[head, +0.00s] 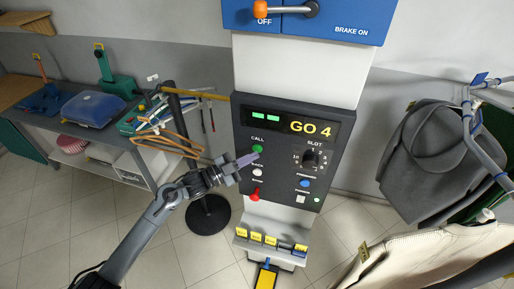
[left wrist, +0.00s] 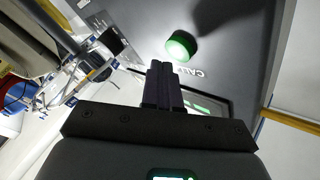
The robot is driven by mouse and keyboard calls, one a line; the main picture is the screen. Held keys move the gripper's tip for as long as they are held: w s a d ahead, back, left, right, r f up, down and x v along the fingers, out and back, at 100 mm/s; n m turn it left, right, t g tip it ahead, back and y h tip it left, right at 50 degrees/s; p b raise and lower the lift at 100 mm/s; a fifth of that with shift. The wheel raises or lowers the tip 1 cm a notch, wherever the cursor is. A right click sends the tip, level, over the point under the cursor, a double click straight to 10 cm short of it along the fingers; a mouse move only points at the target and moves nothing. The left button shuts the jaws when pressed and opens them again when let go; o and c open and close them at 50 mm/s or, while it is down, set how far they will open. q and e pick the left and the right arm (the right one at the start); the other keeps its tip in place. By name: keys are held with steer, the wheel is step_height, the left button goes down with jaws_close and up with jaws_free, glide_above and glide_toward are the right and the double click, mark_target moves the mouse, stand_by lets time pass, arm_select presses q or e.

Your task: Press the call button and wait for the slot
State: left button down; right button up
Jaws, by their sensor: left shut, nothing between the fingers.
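The control panel (head: 285,165) is a dark box on a white column. Its display (head: 310,127) reads "GO 4" with green bars beside it. The green call button (head: 257,149) sits under the word CALL at the panel's upper left. It also shows large in the left wrist view (left wrist: 181,46). My left gripper (head: 254,158) is shut and empty, its purple-grey fingertips just below the call button in the head view. In the left wrist view the fingertips (left wrist: 162,70) appear beside the button; I cannot tell whether they touch. The slot knob (head: 309,158) is at the right. My right gripper is out of view.
White and red controls (head: 256,194) lie below the call button, and a blue button (head: 305,183) is at lower right. A blue box with an orange-tipped lever (head: 261,9) is above. Hangers (head: 165,140) hang at left; garments (head: 430,160) hang at right.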

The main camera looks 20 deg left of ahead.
arm_select(q)
steer(key=s+p, duration=0.3)
steer(key=s, duration=0.2)
steer(key=shift+d+p, duration=0.1)
steer(key=shift+p, duration=0.25)
stand_by(0.7)
